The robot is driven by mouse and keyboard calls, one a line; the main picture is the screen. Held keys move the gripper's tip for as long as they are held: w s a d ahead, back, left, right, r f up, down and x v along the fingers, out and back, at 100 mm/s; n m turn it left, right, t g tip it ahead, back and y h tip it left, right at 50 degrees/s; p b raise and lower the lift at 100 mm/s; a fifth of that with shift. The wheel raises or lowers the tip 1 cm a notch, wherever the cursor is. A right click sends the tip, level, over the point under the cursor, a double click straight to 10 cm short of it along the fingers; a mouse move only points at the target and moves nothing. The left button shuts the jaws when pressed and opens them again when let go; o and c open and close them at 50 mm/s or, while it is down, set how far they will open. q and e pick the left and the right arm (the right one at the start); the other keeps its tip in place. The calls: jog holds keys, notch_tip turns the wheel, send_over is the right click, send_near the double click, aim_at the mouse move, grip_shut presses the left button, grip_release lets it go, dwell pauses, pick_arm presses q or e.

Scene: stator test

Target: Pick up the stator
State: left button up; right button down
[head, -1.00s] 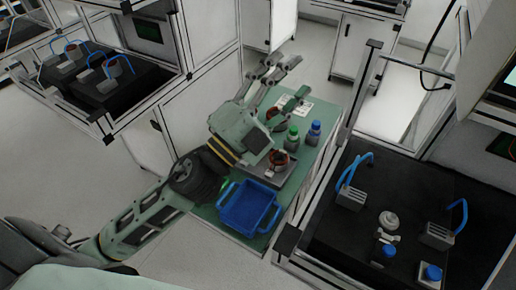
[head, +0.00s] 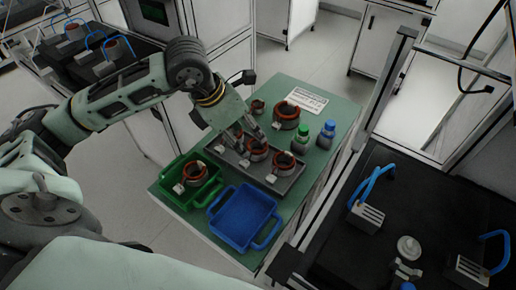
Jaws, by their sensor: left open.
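Several stators, copper-red rings with grey bodies, are on the green table (head: 330,104). Three stand in a row on a grey tray (head: 289,182): a right one (head: 283,163), a middle one (head: 257,151) and a left one partly hidden by my gripper. A larger stator (head: 287,117) and a small one (head: 257,107) stand behind the tray. Another stator (head: 195,172) is in the green bin (head: 176,193). My left gripper (head: 247,139) is open and points down over the tray's left and middle stators. Contact cannot be told. My right gripper is not in view.
A blue bin (head: 243,219) stands empty at the table's front. A green-capped bottle (head: 302,136) and a blue-capped bottle (head: 326,134) stand right of the tray. A paper sheet (head: 307,99) lies at the back. A framed black bench (head: 340,250) borders the right.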

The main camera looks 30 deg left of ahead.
aim_at(258, 149)
pick_arm(q)
jog(key=p+x, duration=0.2)
jog(key=x, duration=0.4)
jog(key=shift+w+d+f, duration=0.15)
jog(key=shift+w, duration=0.1)
jog(key=shift+w+f, duration=0.2)
jog(key=shift+f, duration=0.3)
jog(key=c, duration=1.1)
jog(key=shift+r, duration=0.1)
jog(key=shift+c, duration=0.5)
